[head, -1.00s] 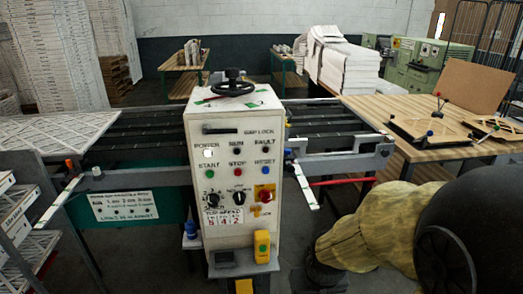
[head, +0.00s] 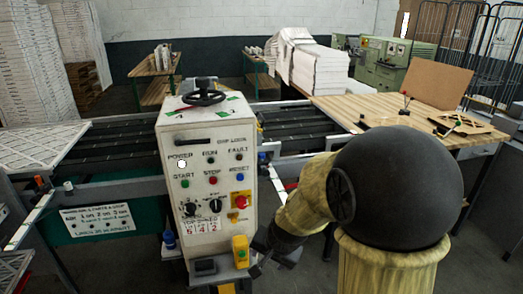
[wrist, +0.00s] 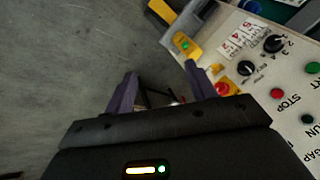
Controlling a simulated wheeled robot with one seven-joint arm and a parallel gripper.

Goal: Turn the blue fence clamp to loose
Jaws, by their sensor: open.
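A small blue part (head: 262,156), which may be the blue fence clamp, shows just right of the control box, on the fence rail side. It is too small to tell how its lever is set. My arm hides the rail farther right. My gripper (head: 275,254) is low at the lower right of the control box, below and in front of the blue part. In the wrist view my gripper (wrist: 165,90) has its two fingers apart, with nothing held between them. I cannot make out the clamp in the wrist view.
The control box (head: 205,155) has a handwheel (head: 204,97) on top, a red stop button (head: 241,200) and a yellow box (head: 240,251) near my gripper. A wooden table (head: 340,105) stands behind my arm. Grey floor (wrist: 60,70) is free left of my fingers.

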